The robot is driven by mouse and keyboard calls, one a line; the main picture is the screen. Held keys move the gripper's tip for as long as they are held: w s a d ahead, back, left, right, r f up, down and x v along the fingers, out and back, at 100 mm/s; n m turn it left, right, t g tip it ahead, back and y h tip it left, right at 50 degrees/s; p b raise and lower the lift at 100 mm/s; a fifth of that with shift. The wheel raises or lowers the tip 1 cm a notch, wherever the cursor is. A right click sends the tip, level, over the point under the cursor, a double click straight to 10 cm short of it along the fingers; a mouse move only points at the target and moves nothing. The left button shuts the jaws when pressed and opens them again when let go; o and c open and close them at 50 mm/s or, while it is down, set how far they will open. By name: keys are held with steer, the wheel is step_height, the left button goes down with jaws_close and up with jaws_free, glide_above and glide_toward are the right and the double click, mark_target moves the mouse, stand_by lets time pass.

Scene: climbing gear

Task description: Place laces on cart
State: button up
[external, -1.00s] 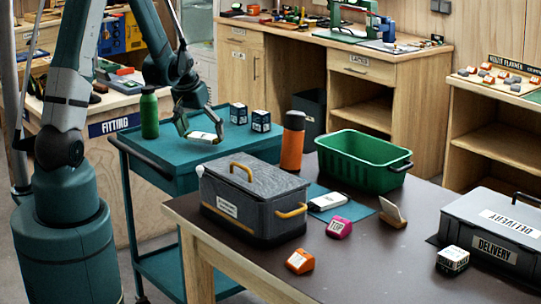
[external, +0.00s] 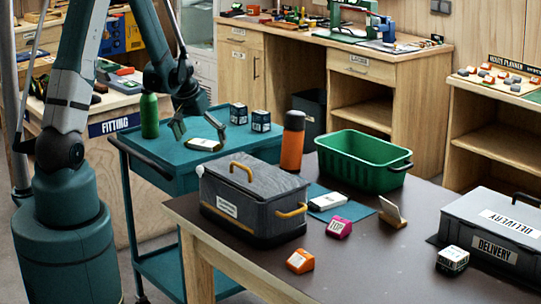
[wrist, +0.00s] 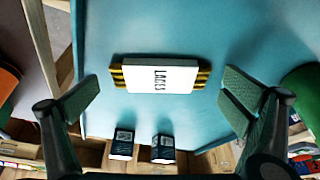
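The laces (wrist: 160,77) are a white-banded pack with yellow-and-dark ends, labelled LACES in the wrist view. In the external view the laces (external: 205,144) lie on the teal top of the cart (external: 178,160), near its front right part. My gripper (external: 200,130) is open just above the pack. In the wrist view the fingers of my gripper (wrist: 160,100) stand wide apart, one on each side of the laces, with clear gaps to both ends. Nothing is between the fingertips in contact.
Two small dark boxes (external: 249,117) and a green bottle (external: 149,114) stand on the cart. An orange bottle (external: 292,145), a grey lidded box (external: 253,200) and a green bin (external: 362,160) stand on the dark table (external: 350,245) beside it.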

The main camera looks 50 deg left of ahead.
steer(key=shift+r, duration=0.15)
steer(key=p+v, duration=0.2)
steer(key=v, duration=1)
stand_by(0.6)
stand_by(0.6)
steer(key=s+d+r+m+t, duration=0.1)
steer(key=s+d+r, duration=0.3)
steer(key=d+r, duration=0.35)
steer(key=s+d+r+m, duration=0.1)
steer(key=s+d+r, duration=0.4)
steer(key=d, duration=0.4)
steer(key=s+d+r+m+t+h, duration=0.1)
steer(key=s+d+r, duration=0.4)
steer(key=s+d, duration=0.6)
steer(key=shift+d+m+t+h, duration=0.4)
steer(key=shift+d+m+t, duration=0.1)
steer(key=shift+m, duration=0.2)
steer(key=shift+s+r, duration=0.1)
